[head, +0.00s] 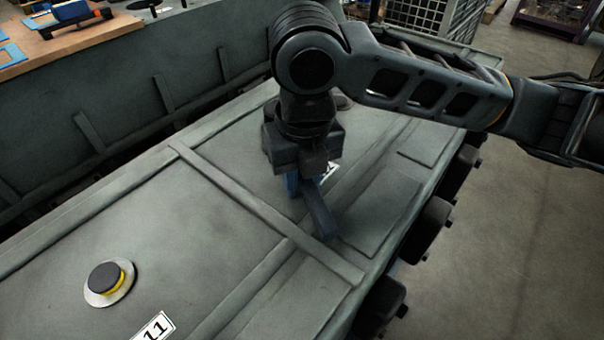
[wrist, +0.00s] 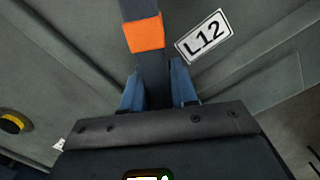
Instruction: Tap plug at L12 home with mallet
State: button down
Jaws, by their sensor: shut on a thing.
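My gripper (head: 305,188) is over the grey engine top (head: 220,215), with its blue fingers shut on a dark bar-like handle, which I take to be the mallet's (head: 319,212). In the wrist view the handle (wrist: 155,72) runs up between the fingers (wrist: 158,88) and carries an orange band. The mallet's head cannot be made out in either view. The L12 label (wrist: 203,36) lies just right of the handle in the wrist view; in the head view it is mostly hidden behind the gripper. I cannot make out the plug at L12.
Another plug, black with a yellow ring (head: 107,278), sits in a pale round seat beside a label ending in 11 (head: 154,327). Raised ribs (head: 262,212) cross the engine top. A wooden bench (head: 70,42) stands at upper left. Open floor lies to the right.

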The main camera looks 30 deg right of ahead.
notch_tip(320, 180, up, 7)
jog(key=p, duration=0.5)
jog(key=shift+f, duration=0.1)
